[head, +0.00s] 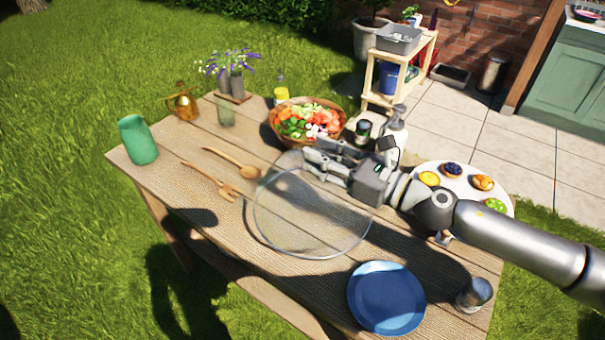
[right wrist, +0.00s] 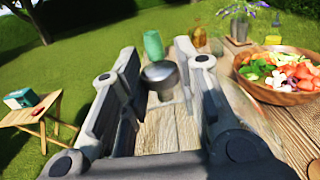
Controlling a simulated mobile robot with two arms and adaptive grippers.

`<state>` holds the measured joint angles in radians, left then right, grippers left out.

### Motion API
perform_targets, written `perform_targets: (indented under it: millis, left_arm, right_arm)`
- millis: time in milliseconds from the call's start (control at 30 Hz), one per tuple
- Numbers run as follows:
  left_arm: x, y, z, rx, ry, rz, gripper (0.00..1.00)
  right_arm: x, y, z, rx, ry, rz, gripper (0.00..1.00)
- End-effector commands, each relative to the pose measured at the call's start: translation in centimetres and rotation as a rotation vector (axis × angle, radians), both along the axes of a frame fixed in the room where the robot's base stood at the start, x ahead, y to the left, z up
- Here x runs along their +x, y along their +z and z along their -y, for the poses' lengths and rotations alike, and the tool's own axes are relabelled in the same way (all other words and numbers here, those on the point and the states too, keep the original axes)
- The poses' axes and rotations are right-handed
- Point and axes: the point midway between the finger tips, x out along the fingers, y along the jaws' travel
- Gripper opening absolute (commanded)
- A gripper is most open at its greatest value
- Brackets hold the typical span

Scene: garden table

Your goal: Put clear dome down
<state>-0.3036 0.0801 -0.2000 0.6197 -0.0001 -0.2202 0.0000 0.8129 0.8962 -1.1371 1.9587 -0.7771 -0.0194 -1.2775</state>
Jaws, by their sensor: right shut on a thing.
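The clear dome (head: 310,220) is see-through with a pale round rim and shows over the middle of the wooden table in the head view. My right gripper (head: 313,160) is at the dome's far side, its arm coming in from the right. It is shut on the dome; in the right wrist view, a round metal knob (right wrist: 160,76) shows between the fingers of my right gripper (right wrist: 157,62). I cannot tell whether the rim touches the table. My left gripper is not in view.
A white plate of pastries (head: 458,170) lies right of the gripper, partly behind my arm. A blue plate (head: 387,298) and a cup (head: 474,294) are near the front right.

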Motion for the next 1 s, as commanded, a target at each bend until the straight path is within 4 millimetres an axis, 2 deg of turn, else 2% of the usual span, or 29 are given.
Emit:
perform_targets:
  millis: [67,100,300,400,567,800,1000]
  left_arm:
    - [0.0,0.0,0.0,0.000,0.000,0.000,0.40]
    - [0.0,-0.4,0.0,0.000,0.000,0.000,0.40]
    - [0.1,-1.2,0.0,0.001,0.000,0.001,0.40]
    - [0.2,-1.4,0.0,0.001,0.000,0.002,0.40]
    - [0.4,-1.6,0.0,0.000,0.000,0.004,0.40]
    - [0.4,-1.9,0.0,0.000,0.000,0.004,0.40]
    - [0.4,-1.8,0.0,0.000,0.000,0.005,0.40]
  right_arm:
    - [1.5,-0.5,-1.1,0.005,0.000,0.002,0.00]
    - [1.9,-1.6,-1.4,0.004,0.000,-0.001,0.00]
    - [4.1,-4.7,-2.8,0.005,0.000,0.000,0.00]
    - [4.8,-5.5,-3.2,0.003,-0.001,0.002,0.00]
    - [5.4,-6.4,-3.6,0.003,-0.001,0.002,0.00]
    - [5.5,-9.3,-3.7,0.005,-0.001,-0.001,0.00]
    - [5.5,-9.5,-3.7,0.002,0.000,0.004,0.00]
